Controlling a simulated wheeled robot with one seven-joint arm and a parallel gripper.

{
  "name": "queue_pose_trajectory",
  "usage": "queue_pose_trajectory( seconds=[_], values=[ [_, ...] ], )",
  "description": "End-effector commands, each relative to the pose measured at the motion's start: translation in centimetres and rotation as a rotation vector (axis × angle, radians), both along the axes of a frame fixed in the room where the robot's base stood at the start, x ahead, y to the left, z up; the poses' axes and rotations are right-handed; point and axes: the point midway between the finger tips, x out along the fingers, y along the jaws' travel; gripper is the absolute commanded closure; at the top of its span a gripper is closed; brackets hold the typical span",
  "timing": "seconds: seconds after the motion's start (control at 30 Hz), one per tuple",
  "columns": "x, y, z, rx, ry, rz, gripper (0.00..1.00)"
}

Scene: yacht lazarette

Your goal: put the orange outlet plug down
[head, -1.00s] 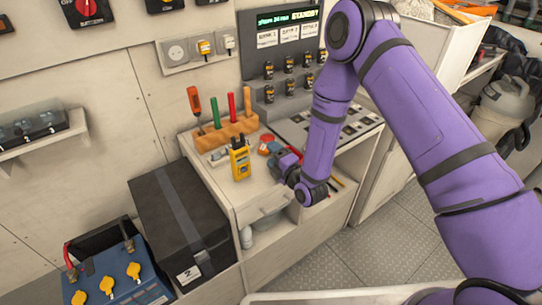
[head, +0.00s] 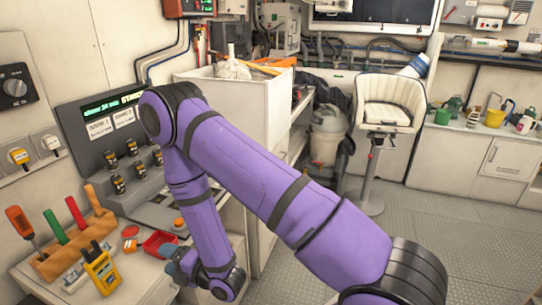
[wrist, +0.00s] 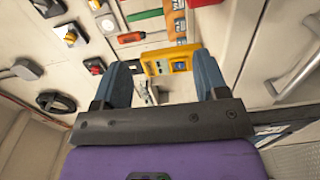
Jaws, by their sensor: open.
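An orange-yellow plug (head: 19,156) sits in a wall outlet at the left of the head view, with a pale plug (head: 51,142) in the outlet beside it. An orange-yellow piece in the wrist view (wrist: 70,36) may be the same plug; I cannot tell for sure. My gripper (head: 172,256) is low over the worktop's front edge, well away from the outlets. In the wrist view my gripper (wrist: 161,66) is open, its fingers wide apart with nothing held between them. A yellow handheld device (head: 101,268) shows beyond the fingertips in the wrist view (wrist: 165,63).
A wooden rack (head: 75,248) with several coloured-handled tools stands behind the device. A red tray (head: 160,242) is beside my gripper. A grey panel (head: 112,150) with a display stands behind.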

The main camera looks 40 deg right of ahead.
Motion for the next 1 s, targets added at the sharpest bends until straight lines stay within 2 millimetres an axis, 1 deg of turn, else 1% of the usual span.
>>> queue_pose_trajectory(
  seconds=[0.17, 0.3, 0.5, 0.63, 0.77, 0.87, 1.0],
  values=[
    [2.7, -0.5, 3.4, 0.021, 0.088, -0.025, 0.33],
    [4.9, -1.5, 6.8, 0.050, 0.201, -0.067, 0.33],
    [6.7, -3.7, 11.9, 0.106, 0.366, -0.158, 0.33],
    [7.0, -5.5, 15.4, 0.156, 0.468, -0.231, 0.33],
    [6.7, -7.5, 18.8, 0.213, 0.567, -0.315, 0.33],
    [6.0, -9.1, 21.3, 0.266, 0.641, -0.386, 0.33],
    [4.3, -11.4, 24.8, 0.347, 0.741, -0.491, 0.33]
  ],
)
